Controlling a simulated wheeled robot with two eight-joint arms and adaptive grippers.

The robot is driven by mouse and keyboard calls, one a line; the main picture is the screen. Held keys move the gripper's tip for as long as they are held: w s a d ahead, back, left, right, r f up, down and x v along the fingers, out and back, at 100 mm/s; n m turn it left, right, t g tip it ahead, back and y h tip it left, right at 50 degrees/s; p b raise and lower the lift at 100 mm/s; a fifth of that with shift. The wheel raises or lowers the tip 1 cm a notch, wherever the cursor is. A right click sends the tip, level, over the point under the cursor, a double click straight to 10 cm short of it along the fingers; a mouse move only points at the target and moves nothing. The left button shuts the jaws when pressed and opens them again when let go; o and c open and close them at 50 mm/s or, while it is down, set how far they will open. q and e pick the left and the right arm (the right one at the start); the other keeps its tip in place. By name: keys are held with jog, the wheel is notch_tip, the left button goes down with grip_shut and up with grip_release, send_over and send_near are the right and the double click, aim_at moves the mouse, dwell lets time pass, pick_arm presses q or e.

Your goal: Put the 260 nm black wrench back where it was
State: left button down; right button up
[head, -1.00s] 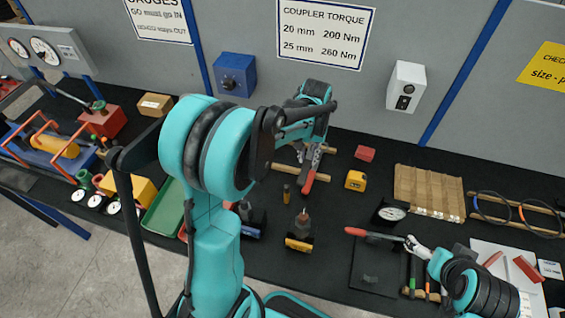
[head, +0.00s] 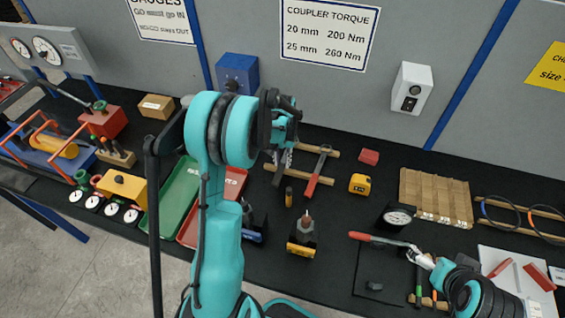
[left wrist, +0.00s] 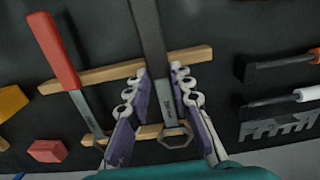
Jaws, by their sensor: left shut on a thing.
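The black wrench (left wrist: 152,40) is a dark bar with a ring end, between the purple-padded fingers of my left gripper (left wrist: 160,105). Its ring end points toward the camera, over the near wooden rail (left wrist: 143,133); its shaft crosses the far rail (left wrist: 105,76). I cannot tell whether it touches the rails.
A yellow tape measure (head: 360,184) and a red block (head: 369,157) lie right of the rails. A green tray (head: 170,195) is to the left. A coupler piece (head: 303,238) stands in front. The wall panel with the torque sign (head: 329,33) rises behind.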

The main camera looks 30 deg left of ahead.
pick_arm(q)
jog(key=shift+w+f, duration=0.1)
jog(key=shift+f, duration=0.2)
jog(key=shift+f, duration=0.2)
jog(key=c, duration=1.3)
grip_release()
jog(key=shift+c, duration=0.2)
jog(key=shift+r, duration=0.15)
